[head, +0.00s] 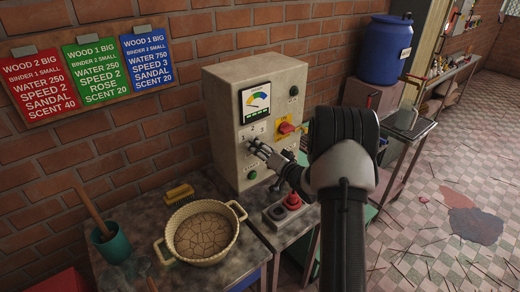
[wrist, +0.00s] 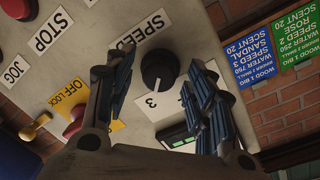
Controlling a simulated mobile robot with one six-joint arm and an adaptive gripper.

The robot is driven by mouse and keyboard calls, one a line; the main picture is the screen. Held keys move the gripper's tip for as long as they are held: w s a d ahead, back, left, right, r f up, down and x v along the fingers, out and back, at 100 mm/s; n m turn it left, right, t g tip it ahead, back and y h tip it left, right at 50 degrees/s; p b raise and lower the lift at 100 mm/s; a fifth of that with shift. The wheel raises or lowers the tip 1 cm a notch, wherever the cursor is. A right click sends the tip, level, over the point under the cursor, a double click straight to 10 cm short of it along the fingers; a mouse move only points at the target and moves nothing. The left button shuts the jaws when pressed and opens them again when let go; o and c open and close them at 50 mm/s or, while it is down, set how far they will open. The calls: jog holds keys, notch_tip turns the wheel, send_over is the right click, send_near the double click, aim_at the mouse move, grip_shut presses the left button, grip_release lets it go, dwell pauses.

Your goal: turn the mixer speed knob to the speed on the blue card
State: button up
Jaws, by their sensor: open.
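The blue card (head: 147,58) on the wall board reads speed 3; it also shows upside down in the wrist view (wrist: 249,56). The black speed knob (wrist: 160,69) is on the pale mixer panel, beside a "SPEED" label (wrist: 141,29) and a "3" label (wrist: 152,103). A light mark shows on the knob's edge on the side of the 3. My gripper (wrist: 163,77) is open, one finger on each side of the knob; I cannot tell if they touch it. In the head view my gripper (head: 262,150) is at the panel and hides the knob.
The mixer box (head: 228,110) also carries a gauge (head: 256,102), a red switch on a yellow plate (head: 286,128) and a green button (head: 252,175). A red button box (head: 290,208) stands below. A basin (head: 203,232) and a teal cup (head: 113,245) are on the table.

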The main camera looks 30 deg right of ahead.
jog(key=s+d, duration=0.1)
jog(key=s, duration=1.1)
jog(key=shift+r, duration=0.35)
jog(key=shift+w, duration=0.1)
jog(key=s+a+r+n+g+h, duration=0.35)
jog(key=a+r+g+h, duration=0.2)
jog(key=a+r, duration=0.35)
jog(key=s+a+n+g+y, duration=0.2)
jog(key=s+a, duration=0.6)
jog(key=s, duration=0.4)
jog(key=s+a+n+g+y+b, duration=0.1)
jog(key=s+a+n+g, duration=0.1)
jog(key=s+a+g, duration=0.3)
jog(key=s+a, duration=0.4)
jog(key=s, duration=0.4)
jog(key=shift+s+r+y, duration=0.3)
jog(key=shift+y, duration=0.05)
